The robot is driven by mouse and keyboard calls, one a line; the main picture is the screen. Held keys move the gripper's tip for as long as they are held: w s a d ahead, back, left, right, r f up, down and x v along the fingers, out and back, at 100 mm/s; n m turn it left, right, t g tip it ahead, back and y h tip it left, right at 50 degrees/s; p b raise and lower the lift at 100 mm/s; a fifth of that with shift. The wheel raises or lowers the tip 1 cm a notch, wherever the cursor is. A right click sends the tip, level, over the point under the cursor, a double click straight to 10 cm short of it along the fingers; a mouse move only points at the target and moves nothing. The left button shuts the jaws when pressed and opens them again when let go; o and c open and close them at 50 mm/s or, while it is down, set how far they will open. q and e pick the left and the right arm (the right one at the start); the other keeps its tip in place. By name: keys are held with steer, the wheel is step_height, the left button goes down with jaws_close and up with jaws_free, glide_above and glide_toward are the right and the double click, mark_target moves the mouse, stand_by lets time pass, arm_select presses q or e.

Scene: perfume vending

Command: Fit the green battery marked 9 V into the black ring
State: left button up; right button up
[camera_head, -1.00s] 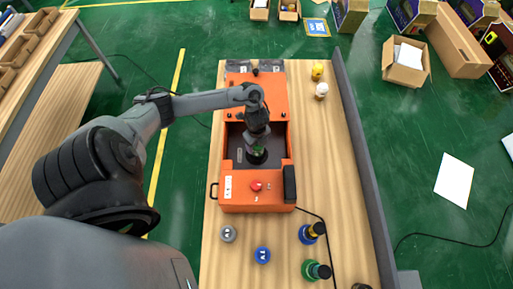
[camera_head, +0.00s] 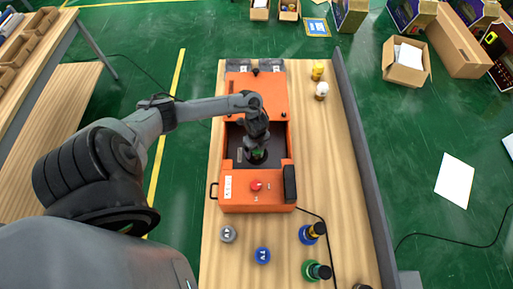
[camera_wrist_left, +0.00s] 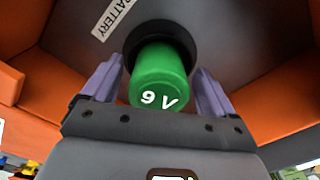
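The green battery marked 9 V (camera_wrist_left: 160,80) stands with its far end inside the black ring (camera_wrist_left: 187,38) in the left wrist view. How deep it sits is hidden by the battery itself. My left gripper (camera_wrist_left: 158,68) has one finger on each side of the battery, with narrow gaps showing, so it looks open around it. In the head view my left gripper (camera_head: 257,154) points down into the dark recess of the orange case (camera_head: 229,190), with a bit of green at its tip. My right gripper is not in view.
A red button (camera_head: 256,185) is on the case's front. A grey cap (camera_head: 228,234), a blue cap (camera_head: 263,255) and blue and green bottles (camera_head: 308,234) (camera_head: 315,271) stand on the wooden table. Yellow and white items (camera_head: 318,70) (camera_head: 321,90) stand at the back right beside a grey wall (camera_head: 362,150).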

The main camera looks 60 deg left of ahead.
arm_select(q)
steer(key=shift+r, duration=0.45)
step_height(320, 180, up, 10)
steer(key=shift+f+p, duration=0.1)
steer(key=shift+p, duration=0.8)
steer(key=shift+r, duration=0.95)
